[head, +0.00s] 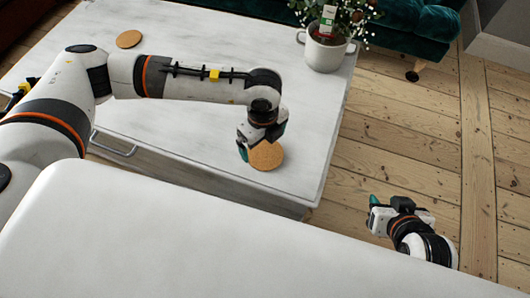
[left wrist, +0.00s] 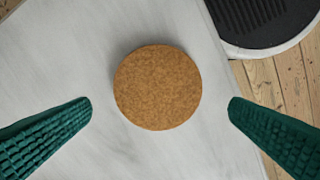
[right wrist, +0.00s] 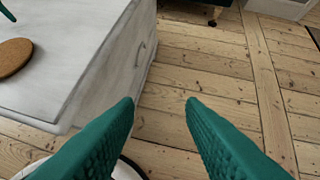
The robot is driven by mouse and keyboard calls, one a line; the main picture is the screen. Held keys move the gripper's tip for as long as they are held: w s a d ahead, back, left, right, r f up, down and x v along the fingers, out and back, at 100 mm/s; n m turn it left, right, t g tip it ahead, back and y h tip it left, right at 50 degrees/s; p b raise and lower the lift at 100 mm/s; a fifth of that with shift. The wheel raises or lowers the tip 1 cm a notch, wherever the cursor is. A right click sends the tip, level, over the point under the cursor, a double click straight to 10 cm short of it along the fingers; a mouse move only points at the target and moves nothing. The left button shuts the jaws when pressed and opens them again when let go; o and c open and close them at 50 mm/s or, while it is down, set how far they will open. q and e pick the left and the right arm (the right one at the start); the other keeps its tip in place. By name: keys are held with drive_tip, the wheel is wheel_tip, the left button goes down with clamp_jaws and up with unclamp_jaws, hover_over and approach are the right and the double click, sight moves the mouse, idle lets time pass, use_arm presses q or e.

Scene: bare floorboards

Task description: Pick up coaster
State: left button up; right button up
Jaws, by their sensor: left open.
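A round cork coaster (head: 266,156) lies flat near the right front corner of the white table. My left gripper (head: 246,146) is right above it, partly covering its left side in the head view. In the left wrist view the coaster (left wrist: 158,87) lies between and beyond the open green fingers (left wrist: 160,110), touching neither. A second cork coaster (head: 129,39) lies at the table's far left. My right gripper (head: 380,208) is open and empty over the floor to the right of the table. The near coaster also shows at the left edge of the right wrist view (right wrist: 14,56).
The white table (head: 200,140) has a metal handle (head: 113,146) on its side. A white pot with a plant (head: 325,50) stands at its far right corner. A dark green sofa (head: 420,22) is behind. Bare floorboards (head: 400,130) are clear on the right.

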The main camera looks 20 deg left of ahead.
sight(265, 153)
use_arm(q)
drive_tip(key=f+b, duration=0.1)
drive_tip(key=f, duration=0.3)
drive_tip(key=shift+d+f, duration=0.1)
drive_tip(key=shift+d, duration=0.1)
drive_tip(key=shift+f, duration=0.1)
use_arm(e)
drive_tip(key=w+r+t, duration=0.1)
drive_tip(key=w+a+r+t, duration=0.1)
drive_tip(key=w, duration=0.1)
drive_tip(key=w+r+t+y, duration=0.1)
drive_tip(key=shift+w+a+r+t, duration=0.2)
drive_tip(key=shift+w+a+t, duration=0.1)
drive_tip(key=shift+a, duration=0.1)
use_arm(q)
drive_tip(key=shift+f, duration=0.1)
use_arm(e)
drive_tip(key=shift+r, duration=0.15)
use_arm(q)
drive_tip(key=c, duration=0.7)
use_arm(e)
drive_tip(key=shift+w, duration=0.1)
